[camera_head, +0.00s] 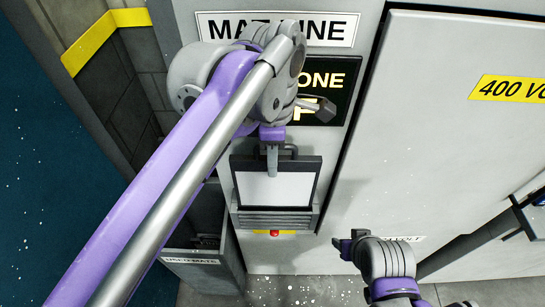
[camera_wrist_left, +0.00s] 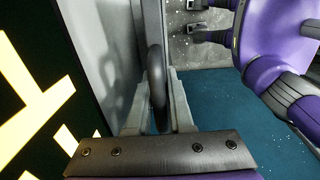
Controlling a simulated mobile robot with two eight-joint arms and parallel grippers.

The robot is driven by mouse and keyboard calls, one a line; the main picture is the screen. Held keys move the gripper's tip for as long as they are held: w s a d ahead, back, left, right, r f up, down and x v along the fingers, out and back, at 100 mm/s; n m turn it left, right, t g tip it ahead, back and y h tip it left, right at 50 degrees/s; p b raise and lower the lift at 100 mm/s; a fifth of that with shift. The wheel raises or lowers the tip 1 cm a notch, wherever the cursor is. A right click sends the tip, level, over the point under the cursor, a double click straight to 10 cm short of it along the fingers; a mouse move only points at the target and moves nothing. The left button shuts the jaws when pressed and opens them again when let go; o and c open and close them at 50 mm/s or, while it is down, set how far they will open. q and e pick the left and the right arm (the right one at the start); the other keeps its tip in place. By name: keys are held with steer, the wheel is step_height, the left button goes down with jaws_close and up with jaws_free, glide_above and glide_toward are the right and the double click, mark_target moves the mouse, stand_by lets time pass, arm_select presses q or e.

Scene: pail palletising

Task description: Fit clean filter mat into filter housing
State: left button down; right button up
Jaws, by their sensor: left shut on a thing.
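A white mat panel (camera_head: 275,189) in a black frame (camera_head: 318,180) stands upright at the grey cabinet front, above a louvred grille (camera_head: 275,221). A dark looped handle shows at the frame's top edge, and it also shows in the left wrist view (camera_wrist_left: 157,75). My left gripper (camera_head: 272,160) is shut on this handle, with one finger in front of the panel's upper edge. I cannot tell whether the frame is fully seated in the housing behind it. My right gripper (camera_head: 344,243) is empty with its fingers apart, below and right of the panel, and also shows in the left wrist view (camera_wrist_left: 192,20).
A grey bin marked USED MATS (camera_head: 195,262) stands at the lower left. A red button (camera_head: 275,233) sits below the grille. A large cabinet door (camera_head: 440,130) with a 400 V label fills the right side. Speckled floor (camera_head: 290,290) is clear below.

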mark_target(272, 189)
arm_select(q)
steer(key=shift+f+b, duration=2.5)
steer(key=shift+f, duration=2.75)
arm_select(e)
step_height(272, 189, down, 6)
steer(key=s, duration=0.2)
steer(key=shift+f, duration=0.2)
arm_select(q)
steer(key=c, duration=0.7)
jaws_free()
step_height(272, 189, up, 11)
steer(key=shift+f+p, duration=0.1)
steer(key=shift+p, duration=0.55)
arm_select(e)
steer(key=shift+w+r, duration=0.2)
steer(key=shift+r, duration=0.55)
